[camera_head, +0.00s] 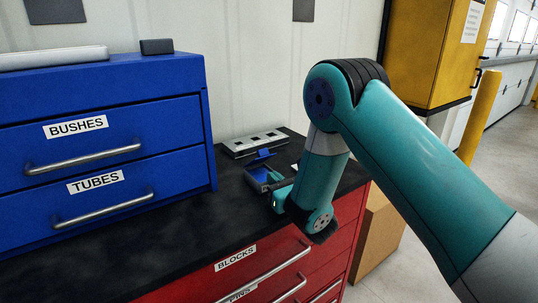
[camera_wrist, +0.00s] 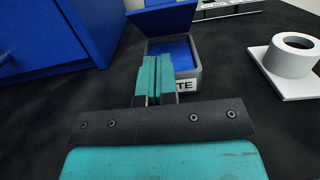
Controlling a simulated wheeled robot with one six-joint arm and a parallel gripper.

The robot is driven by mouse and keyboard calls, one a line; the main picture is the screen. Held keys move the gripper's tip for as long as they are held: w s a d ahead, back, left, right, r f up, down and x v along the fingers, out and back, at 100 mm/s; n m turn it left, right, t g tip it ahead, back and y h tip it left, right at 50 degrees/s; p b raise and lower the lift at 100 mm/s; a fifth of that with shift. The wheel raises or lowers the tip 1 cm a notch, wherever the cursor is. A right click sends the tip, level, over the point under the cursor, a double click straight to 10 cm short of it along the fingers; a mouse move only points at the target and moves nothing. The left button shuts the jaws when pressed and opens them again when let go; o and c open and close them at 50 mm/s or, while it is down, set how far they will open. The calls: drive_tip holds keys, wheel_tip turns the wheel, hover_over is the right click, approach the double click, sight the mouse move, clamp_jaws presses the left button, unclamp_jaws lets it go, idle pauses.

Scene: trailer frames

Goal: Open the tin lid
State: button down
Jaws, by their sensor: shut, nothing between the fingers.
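The tin (camera_wrist: 184,74) is a small grey box with a blue inside and a white label ending in "TE", partly hidden by my fingers. Its blue lid (camera_wrist: 163,19) stands raised, tilted back at the far edge, so the inside shows. In the head view the tin (camera_head: 262,175) sits on the black worktop, with the lid (camera_head: 263,155) up behind it. My gripper (camera_wrist: 158,62) is shut and empty, its teal fingertips over the tin's near left part. I cannot tell whether they touch it. My arm hides part of the tin's right side in the head view.
A blue drawer cabinet (camera_head: 100,125) stands left of the tin. A grey slotted rack (camera_head: 254,143) lies behind it. A white ring on a square base (camera_wrist: 290,62) is to the right. The front worktop (camera_head: 130,255) is clear, above red drawers (camera_head: 310,258).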

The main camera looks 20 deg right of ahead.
sight(262, 158)
drive_tip(key=r, duration=0.1)
drive_tip(key=w+p, duration=0.1)
drive_tip(key=r+p, duration=0.1)
drive_tip(key=shift+w+a+r, duration=0.25)
drive_tip(key=shift+r, duration=0.05)
drive_tip(key=shift+w+a+r+p, duration=0.1)
drive_tip(key=shift+w+r+p, duration=0.2)
drive_tip(key=shift+w+p, duration=0.45)
drive_tip(key=shift+s, duration=0.2)
drive_tip(key=shift+r+p, duration=0.15)
drive_tip(key=shift+p, duration=0.35)
